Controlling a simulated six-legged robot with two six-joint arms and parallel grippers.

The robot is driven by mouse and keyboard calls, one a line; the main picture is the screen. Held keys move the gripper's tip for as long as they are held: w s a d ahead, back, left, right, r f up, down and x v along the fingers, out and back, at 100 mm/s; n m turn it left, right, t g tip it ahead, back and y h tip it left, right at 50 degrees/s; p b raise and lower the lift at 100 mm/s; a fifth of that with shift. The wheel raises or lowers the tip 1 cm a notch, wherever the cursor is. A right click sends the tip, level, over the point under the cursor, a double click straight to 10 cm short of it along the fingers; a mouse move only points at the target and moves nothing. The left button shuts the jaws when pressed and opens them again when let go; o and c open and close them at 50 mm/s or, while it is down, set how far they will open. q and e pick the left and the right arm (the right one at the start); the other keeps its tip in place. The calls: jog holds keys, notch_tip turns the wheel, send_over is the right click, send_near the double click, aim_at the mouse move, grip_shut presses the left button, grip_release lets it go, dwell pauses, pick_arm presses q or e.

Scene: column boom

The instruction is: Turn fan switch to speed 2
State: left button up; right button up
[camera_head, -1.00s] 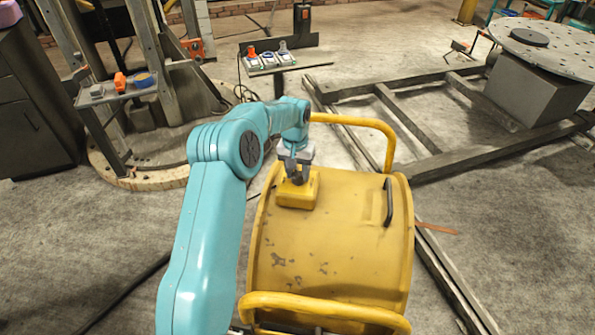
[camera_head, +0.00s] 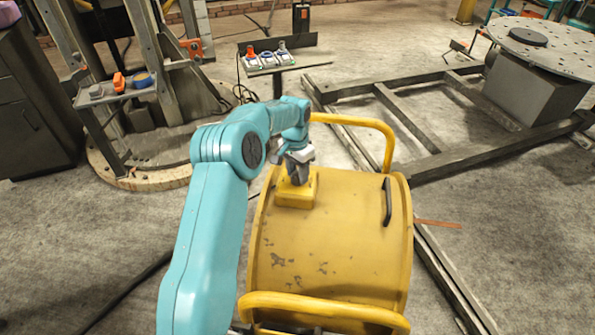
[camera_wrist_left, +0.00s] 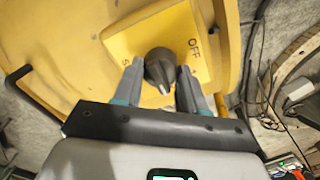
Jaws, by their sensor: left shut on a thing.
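The yellow drum fan (camera_head: 330,240) stands on the floor in front of me. Its yellow switch box (camera_head: 295,196) sits on top of the drum and also shows in the left wrist view (camera_wrist_left: 125,40). The dark pointed switch knob (camera_wrist_left: 158,68) stands on the box, with "OFF" printed to its right and another mark, partly hidden, to its left. My left gripper (camera_head: 297,178) reaches down onto the box. In the left wrist view its two fingers (camera_wrist_left: 160,85) are on either side of the knob, shut on it. My right gripper is not in view.
Yellow tube handles (camera_head: 355,121) rise at both ends of the drum, and a black handle (camera_head: 387,202) is on its right. A dark metal floor frame (camera_head: 420,130) lies behind to the right. A small stand with colored items (camera_head: 265,60) is farther back.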

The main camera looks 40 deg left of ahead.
aim_at(295, 172)
pick_arm(q)
jog(key=o, duration=1)
jog(key=shift+o, duration=0.2)
notch_tip(295, 172, up, 16)
jog(key=p, duration=0.1)
jog(key=shift+a+r, duration=0.2)
jog(key=shift+a, duration=0.25)
